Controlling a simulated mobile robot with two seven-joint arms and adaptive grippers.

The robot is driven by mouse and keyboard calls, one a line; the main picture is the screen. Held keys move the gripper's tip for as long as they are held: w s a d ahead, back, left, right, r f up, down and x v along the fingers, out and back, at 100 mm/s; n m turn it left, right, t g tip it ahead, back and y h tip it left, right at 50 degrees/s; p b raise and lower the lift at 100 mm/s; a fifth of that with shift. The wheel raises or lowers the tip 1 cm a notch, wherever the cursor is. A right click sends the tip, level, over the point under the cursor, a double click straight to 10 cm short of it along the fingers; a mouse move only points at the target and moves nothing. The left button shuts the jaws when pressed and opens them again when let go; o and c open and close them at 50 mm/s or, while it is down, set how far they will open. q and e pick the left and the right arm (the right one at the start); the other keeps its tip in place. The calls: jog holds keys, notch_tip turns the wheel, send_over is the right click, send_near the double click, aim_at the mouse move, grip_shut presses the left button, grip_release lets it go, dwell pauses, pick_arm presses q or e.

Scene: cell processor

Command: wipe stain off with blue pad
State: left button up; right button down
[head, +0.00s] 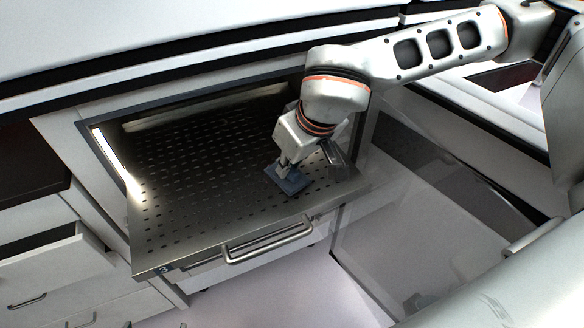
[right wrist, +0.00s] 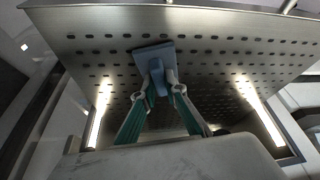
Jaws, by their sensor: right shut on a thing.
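The blue pad (head: 291,183) is a small flat blue-grey block with a raised grip. It is at the perforated metal shelf (head: 185,225), toward the shelf's right front. My right gripper (head: 284,168) is shut on the pad's grip, with the flat face turned toward the shelf. In the right wrist view, the pad (right wrist: 152,55) shows at the fingertips (right wrist: 161,84) against the hole pattern. I cannot tell for sure if the pad touches the metal. No stain can be made out. My left gripper is not in view.
A bar handle (head: 268,243) runs along the shelf's front. Cabinet side walls and a bright light strip (head: 117,160) flank the shelf's back. An open drawer (head: 50,250) is at the lower left. The shelf's left part is clear.

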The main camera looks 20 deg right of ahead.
aim_at(296, 186)
jog(key=shift+w+f, duration=0.15)
jog(key=shift+w, duration=1.7)
jog(key=shift+w+a, duration=0.1)
jog(key=shift+w, duration=1.75)
jog(key=shift+d+p, duration=0.2)
jog(key=shift+p, duration=0.1)
jog(key=shift+s+p, duration=0.35)
jog(key=shift+s, duration=0.4)
jog(key=shift+s+p, duration=0.35)
jog(key=shift+s, duration=1.6)
jog(key=shift+s+d+f+p, duration=0.15)
jog(key=shift+s+p, duration=0.3)
jog(key=shift+s, duration=0.95)
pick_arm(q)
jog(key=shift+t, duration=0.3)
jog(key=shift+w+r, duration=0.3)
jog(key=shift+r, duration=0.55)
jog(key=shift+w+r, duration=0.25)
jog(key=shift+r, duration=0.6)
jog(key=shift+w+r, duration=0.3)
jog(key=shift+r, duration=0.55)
pick_arm(e)
jog(key=shift+s, duration=1.7)
